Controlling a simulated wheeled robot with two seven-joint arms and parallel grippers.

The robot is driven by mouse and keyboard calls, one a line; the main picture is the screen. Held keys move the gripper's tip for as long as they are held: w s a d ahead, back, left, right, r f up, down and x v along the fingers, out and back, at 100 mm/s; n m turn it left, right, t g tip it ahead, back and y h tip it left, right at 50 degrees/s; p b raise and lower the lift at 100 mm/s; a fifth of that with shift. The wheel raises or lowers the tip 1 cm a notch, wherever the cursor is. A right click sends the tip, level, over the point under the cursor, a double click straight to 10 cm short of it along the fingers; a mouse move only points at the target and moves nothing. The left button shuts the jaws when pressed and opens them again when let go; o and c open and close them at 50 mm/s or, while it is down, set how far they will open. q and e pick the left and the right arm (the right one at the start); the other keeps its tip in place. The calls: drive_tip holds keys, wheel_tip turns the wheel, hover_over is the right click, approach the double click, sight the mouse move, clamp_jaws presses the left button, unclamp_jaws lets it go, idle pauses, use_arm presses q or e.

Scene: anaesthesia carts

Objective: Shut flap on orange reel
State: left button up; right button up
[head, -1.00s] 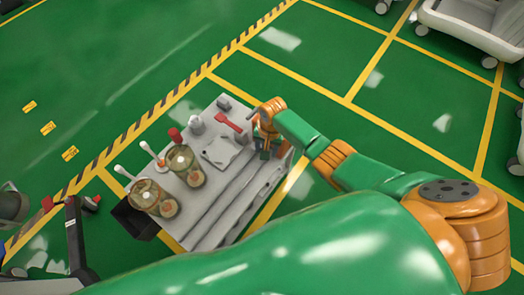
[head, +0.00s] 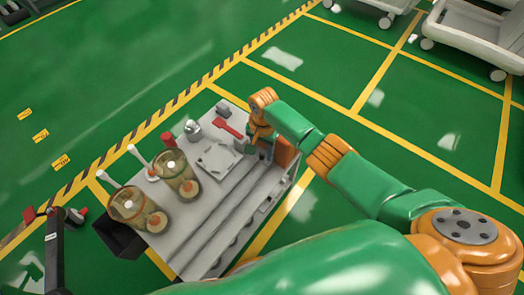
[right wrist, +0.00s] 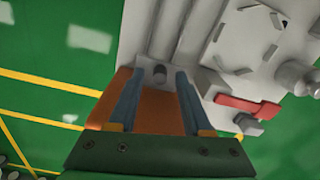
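My right gripper (head: 262,148) is at the right end of the grey cart (head: 222,215), pointing down close to its edge. In the right wrist view its two blue-grey fingers (right wrist: 157,85) stand apart. An orange piece (right wrist: 160,115) shows between and outside the fingers, and an orange block (head: 285,152) shows beside the gripper in the head view. I cannot tell whether this is the reel or part of my gripper. A small grey knob (right wrist: 160,74) lies just beyond the fingertips. No flap can be made out clearly. My left gripper is not in view.
Two clear amber canisters (head: 177,177) stand at the cart's left end, with white-handled items behind them. A red-handled tool (head: 231,128) and a square white plate (head: 217,160) lie near my gripper. A dark bin (head: 120,238) hangs at the left.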

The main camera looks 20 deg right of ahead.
clamp_jaws()
